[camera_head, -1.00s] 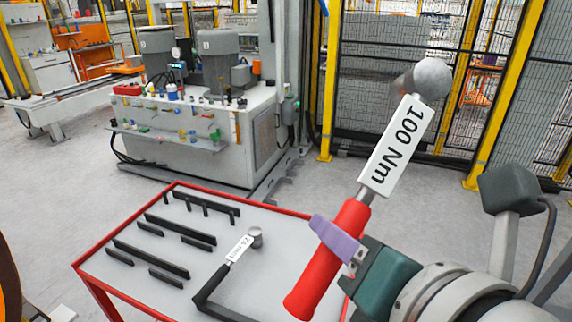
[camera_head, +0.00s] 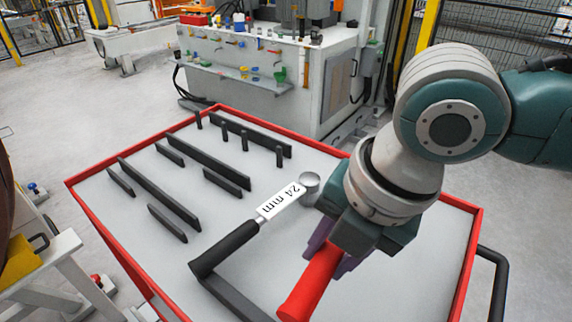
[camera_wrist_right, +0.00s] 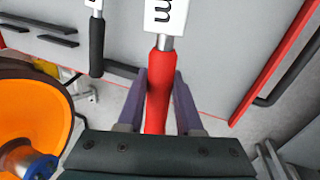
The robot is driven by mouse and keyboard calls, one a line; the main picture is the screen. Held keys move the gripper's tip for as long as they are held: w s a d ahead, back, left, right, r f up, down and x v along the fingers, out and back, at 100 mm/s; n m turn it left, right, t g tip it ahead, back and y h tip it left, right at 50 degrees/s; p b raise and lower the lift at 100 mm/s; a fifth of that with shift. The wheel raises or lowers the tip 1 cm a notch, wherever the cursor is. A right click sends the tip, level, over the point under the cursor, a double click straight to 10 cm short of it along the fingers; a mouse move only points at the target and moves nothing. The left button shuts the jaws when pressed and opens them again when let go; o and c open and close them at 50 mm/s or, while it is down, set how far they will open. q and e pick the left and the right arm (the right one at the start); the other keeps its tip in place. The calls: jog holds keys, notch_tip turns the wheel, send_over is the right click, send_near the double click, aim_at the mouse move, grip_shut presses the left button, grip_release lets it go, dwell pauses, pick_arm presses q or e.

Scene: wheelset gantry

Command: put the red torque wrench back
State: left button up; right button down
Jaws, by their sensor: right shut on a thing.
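The red torque wrench shows its red handle (camera_head: 312,283) in the head view, under my right gripper (camera_head: 335,250). Its head and label are hidden there behind my wrist. In the right wrist view, my right gripper (camera_wrist_right: 160,100) has its purple fingers on both sides of the red handle (camera_wrist_right: 157,90), shut on it. Part of the white label (camera_wrist_right: 165,15) shows at the top of that view. The wrench is over the grey top of the red-rimmed cart (camera_head: 130,200); I cannot tell whether it touches. My left gripper is not in view.
A black-handled 24 mm wrench (camera_head: 228,246) lies on the cart, left of the red one. Several black upright holder strips (camera_head: 160,195) stand on the cart's left half. The cart's right side looks bare. A grey machine (camera_head: 270,75) stands behind.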

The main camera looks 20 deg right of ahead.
jog(key=shift+w+f, duration=0.15)
jog(key=shift+w, duration=0.05)
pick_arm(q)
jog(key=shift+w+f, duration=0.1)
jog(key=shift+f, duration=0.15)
pick_arm(e)
jog(key=shift+s, duration=0.15)
jog(key=shift+r+p, duration=0.2)
jog(key=shift+p, duration=0.4)
notch_tip(320, 180, down, 7)
jog(key=b, duration=0.5)
jog(key=shift+r, duration=0.15)
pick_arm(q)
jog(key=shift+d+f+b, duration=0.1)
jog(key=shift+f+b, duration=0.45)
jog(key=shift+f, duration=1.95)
pick_arm(e)
jog(key=shift+f, duration=0.85)
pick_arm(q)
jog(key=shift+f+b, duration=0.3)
pick_arm(e)
jog(key=shift+f, duration=0.5)
jog(key=shift+c, duration=2.4)
grip_release()
jog(key=shift+f, duration=0.1)
